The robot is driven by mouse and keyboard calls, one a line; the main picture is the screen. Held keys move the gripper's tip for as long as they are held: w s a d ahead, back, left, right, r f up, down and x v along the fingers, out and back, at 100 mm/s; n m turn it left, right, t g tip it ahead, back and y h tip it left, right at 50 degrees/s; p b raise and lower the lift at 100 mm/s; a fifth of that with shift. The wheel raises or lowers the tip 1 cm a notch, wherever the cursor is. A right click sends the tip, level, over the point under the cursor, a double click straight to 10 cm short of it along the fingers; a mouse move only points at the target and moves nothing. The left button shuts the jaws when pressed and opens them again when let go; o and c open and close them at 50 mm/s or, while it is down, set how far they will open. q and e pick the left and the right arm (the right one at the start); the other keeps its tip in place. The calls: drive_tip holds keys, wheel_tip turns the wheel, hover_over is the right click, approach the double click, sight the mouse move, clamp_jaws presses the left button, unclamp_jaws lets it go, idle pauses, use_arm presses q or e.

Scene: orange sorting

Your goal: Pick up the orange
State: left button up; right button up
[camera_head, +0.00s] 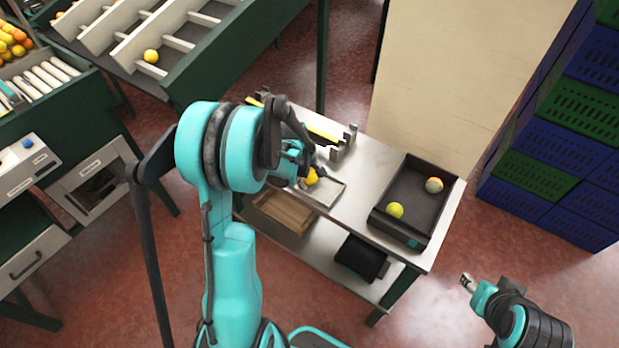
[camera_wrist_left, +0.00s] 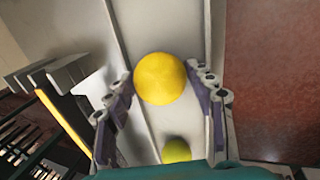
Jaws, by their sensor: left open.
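The orange (camera_head: 312,176) is a yellow-orange ball at the small light tray (camera_head: 330,194) on the white table, partly covered by my left gripper (camera_head: 304,174) in the head view. In the left wrist view the orange (camera_wrist_left: 160,72) lies between the spread fingertips of my left gripper (camera_wrist_left: 160,86). The fingers are open, one on each side; whether they touch it I cannot tell. A second, yellow-green ball (camera_wrist_left: 177,151) shows nearer the palm in the wrist view. My right gripper (camera_head: 468,283) is away from the table at lower right, too small to read.
A yellow-edged rack (camera_head: 341,146) stands behind my left gripper. Blue and green crates (camera_head: 556,176) are stacked at right.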

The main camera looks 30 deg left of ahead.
use_arm(q)
drive_tip(key=c, duration=0.9)
drive_tip(key=shift+r, duration=0.1)
